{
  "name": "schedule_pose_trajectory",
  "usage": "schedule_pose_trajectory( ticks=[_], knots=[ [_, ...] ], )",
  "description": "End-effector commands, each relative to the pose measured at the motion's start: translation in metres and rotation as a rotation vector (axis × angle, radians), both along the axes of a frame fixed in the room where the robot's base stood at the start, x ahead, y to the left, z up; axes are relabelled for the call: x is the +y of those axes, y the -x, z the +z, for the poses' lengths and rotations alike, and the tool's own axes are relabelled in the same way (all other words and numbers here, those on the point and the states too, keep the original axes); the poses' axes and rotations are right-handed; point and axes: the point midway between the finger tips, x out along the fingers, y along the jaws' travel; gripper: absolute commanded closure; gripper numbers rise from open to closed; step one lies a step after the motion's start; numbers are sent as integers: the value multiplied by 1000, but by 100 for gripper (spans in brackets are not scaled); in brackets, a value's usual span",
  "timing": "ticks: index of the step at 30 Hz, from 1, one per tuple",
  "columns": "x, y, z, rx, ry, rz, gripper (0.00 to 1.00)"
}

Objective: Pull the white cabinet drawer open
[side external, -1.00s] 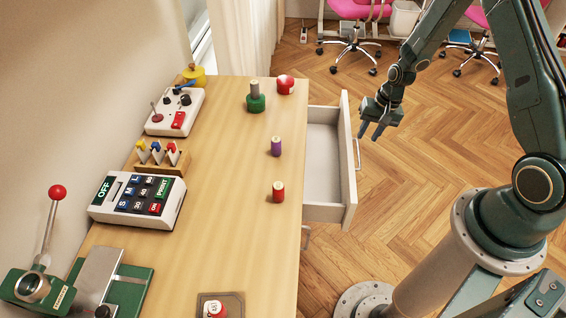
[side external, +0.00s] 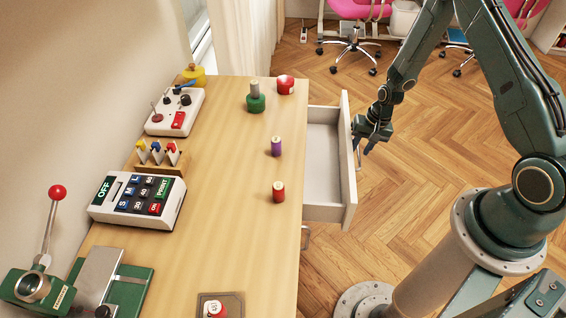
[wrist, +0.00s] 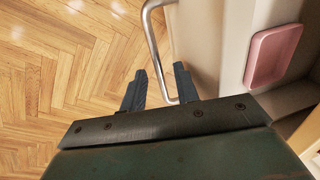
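The white drawer (side external: 348,150) sticks out from the right side of the wooden-topped cabinet and stands well open. Its metal bar handle (wrist: 155,45) is on the drawer's outer front. My gripper (side external: 360,152) is at the drawer front, level with the handle. In the wrist view its two fingers (wrist: 160,72) are apart, with the handle bar between them, nearer the right finger. I cannot tell whether a finger touches the bar. In the side view my gripper hides most of the handle.
The tabletop (side external: 225,220) carries thread spools, such as a red one (side external: 278,192), and a button panel (side external: 138,200). A pink rounded piece (wrist: 272,55) shows beyond the drawer front. Open wooden floor (side external: 440,135) lies right of the drawer.

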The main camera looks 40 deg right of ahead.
Motion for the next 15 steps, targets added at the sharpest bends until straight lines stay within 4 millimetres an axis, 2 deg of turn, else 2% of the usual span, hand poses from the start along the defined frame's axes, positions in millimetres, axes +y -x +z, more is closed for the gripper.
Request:
schedule_pose_trajectory(
  ticks=[1, 5, 15],
  knots=[
    [0, 0, 0, 0, 0, 0, 75],
    [0, 0, 0, 0, 0, 0, 100],
    [-4, 3, 0, 1, -1, -1, 100]
  ],
)
